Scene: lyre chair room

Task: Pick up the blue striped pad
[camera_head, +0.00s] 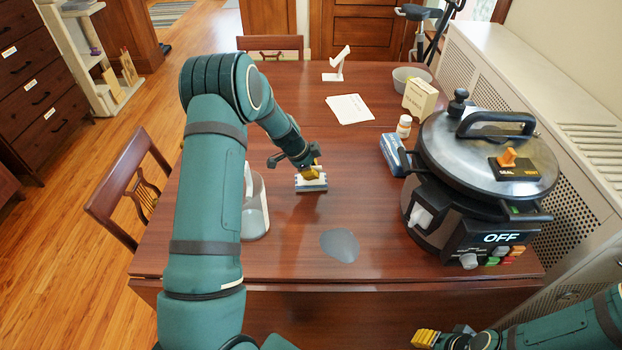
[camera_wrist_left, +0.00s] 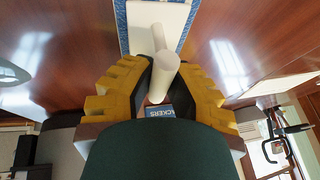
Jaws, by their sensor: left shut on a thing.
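The pad (camera_head: 311,185) lies at the middle of the table in the head view, with a white top and a blue-grey edge. In the left wrist view the pad (camera_wrist_left: 122,28) shows a blue patterned border, a white block and a white round handle. My left gripper (camera_head: 312,172) is above the pad, and its yellow fingers (camera_wrist_left: 157,85) are shut on the handle from both sides. I cannot tell whether the pad touches the table. My right gripper (camera_head: 425,339) is at the bottom edge, away from the pad, and its opening is unclear.
A large cooker (camera_head: 475,180) stands on the right, beside a blue box (camera_head: 393,155), a small bottle (camera_head: 404,126) and a yellow-white box (camera_head: 420,98). A grey round patch (camera_head: 339,245) lies in front. Paper (camera_head: 349,109) lies behind.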

